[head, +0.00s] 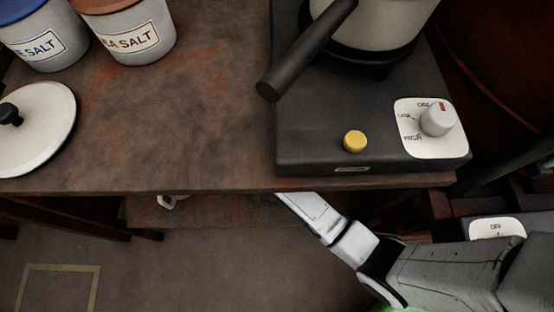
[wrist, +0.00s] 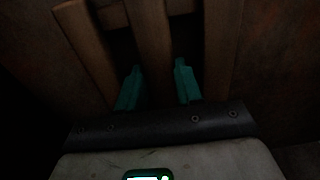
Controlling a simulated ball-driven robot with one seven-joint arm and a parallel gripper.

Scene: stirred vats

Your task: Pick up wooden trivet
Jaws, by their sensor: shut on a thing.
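The wooden trivet (wrist: 149,35) fills the upper middle of the wrist view as dark brown parallel slats joined by a crosspiece. My gripper (wrist: 157,82) has its two teal fingers on either side of the middle slat, shut on it. The view is dark, so the exact contact and what the trivet rests on cannot be made out. In the head view my arm reaches under the tabletop's front edge, which hides my gripper and the trivet.
The wooden tabletop (head: 190,120) overhangs my arm. A lower shelf (head: 225,212) lies beneath. Floor at lower left is clear.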

